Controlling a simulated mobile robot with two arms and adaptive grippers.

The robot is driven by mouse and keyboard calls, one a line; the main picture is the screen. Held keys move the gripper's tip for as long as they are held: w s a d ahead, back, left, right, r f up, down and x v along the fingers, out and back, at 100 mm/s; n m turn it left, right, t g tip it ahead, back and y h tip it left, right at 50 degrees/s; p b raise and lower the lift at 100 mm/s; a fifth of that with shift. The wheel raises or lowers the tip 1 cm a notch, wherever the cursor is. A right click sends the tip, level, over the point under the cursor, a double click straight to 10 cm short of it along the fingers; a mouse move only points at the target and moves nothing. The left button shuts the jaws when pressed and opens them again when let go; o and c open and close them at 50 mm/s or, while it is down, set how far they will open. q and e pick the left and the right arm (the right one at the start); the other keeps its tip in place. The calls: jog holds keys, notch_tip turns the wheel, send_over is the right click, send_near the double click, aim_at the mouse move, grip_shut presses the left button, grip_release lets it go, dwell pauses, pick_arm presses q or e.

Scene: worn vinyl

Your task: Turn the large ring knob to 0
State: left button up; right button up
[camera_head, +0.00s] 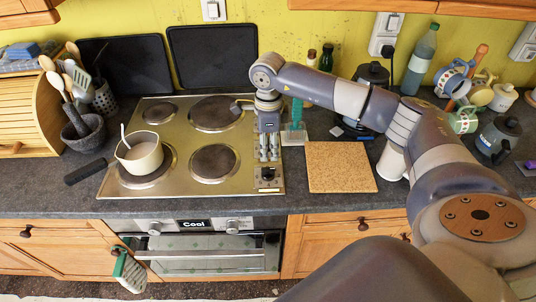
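My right gripper (269,157) hangs down over the control strip at the right edge of the steel hob (230,187). Its two fingers are close together, and I cannot tell whether they are open or shut, or touching a knob. A dark knob (267,174) shows just in front of the fingertips. Other knobs on the strip are hidden behind the gripper, and I cannot make out which is the large ring knob or any markings. The hob has several hotplates, with large ones at back right (214,114) and front right (214,164). My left gripper is not in view.
A cream pan (141,156) with a spoon stands on the front left hotplate, its dark handle (85,172) pointing left. A cork board (340,168) lies right of the hob. A white cup (392,162) stands beside my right arm. The oven (205,252) is below.

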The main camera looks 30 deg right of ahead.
aim_at(268, 168)
jog(key=shift+a+f+b, duration=0.1)
jog(key=shift+f+b, duration=1.8)
jog(key=shift+f, duration=1.85)
jog(key=shift+r, duration=0.1)
jog(key=shift+f, duration=0.25)
